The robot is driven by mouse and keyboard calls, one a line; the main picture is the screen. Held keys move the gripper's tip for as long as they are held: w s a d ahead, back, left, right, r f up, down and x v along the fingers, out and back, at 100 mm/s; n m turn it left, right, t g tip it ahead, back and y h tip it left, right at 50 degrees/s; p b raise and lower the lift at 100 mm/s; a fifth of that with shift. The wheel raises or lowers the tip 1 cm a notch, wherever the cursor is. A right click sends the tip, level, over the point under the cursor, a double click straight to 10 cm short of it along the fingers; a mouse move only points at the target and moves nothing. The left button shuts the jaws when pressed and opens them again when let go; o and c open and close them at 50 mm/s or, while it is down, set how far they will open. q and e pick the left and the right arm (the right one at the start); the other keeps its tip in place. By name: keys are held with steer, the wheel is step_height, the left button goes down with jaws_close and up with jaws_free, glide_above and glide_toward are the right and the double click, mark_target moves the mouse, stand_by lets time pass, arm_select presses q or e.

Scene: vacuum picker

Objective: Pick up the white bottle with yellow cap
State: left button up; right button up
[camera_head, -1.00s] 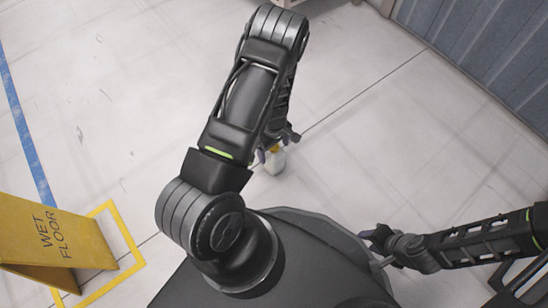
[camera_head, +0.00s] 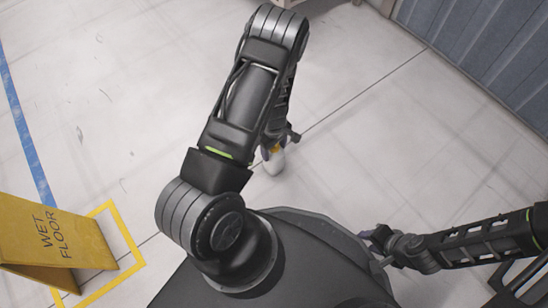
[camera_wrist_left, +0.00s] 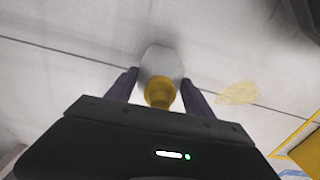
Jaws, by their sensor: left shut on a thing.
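The white bottle with yellow cap (camera_head: 274,163) shows partly in the head view, just right of my left arm, which hides some of it. In the left wrist view the bottle (camera_wrist_left: 161,66) sits between the two fingers, its yellow cap toward the camera. My left gripper (camera_wrist_left: 157,88) is shut on the bottle, with a finger at each side. In the head view my left gripper (camera_head: 270,148) is mostly hidden by the arm. My right gripper (camera_head: 376,243) is at the lower right beside my base, small and partly hidden; its opening cannot be told.
A yellow wet floor sign (camera_head: 50,240) stands at the lower left, by yellow floor marking (camera_head: 122,228) and a blue floor line (camera_head: 27,140). A grey ribbed wall or container (camera_head: 480,50) is at the upper right. The pale floor around the bottle is clear.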

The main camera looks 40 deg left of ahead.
arm_select(q)
jaws_close()
step_height(320, 180, up, 10)
steer(key=p, duration=0.5)
stand_by(0.5)
steer(key=w+d+r+m, duration=0.4)
steer(key=w+r, duration=0.3)
steer(key=w+d+r+m, duration=0.4)
steer(key=w+r, duration=0.3)
steer(key=w, duration=0.1)
steer(key=w+d+r+m, duration=0.1)
steer(key=d+r+m, duration=0.1)
steer(key=r, duration=0.7)
steer(key=w+d+r+m, duration=0.2)
steer(key=r+m, duration=0.3)
steer(key=r, duration=0.5)
steer(key=shift+w+d, duration=0.2)
steer(key=shift+w, duration=0.1)
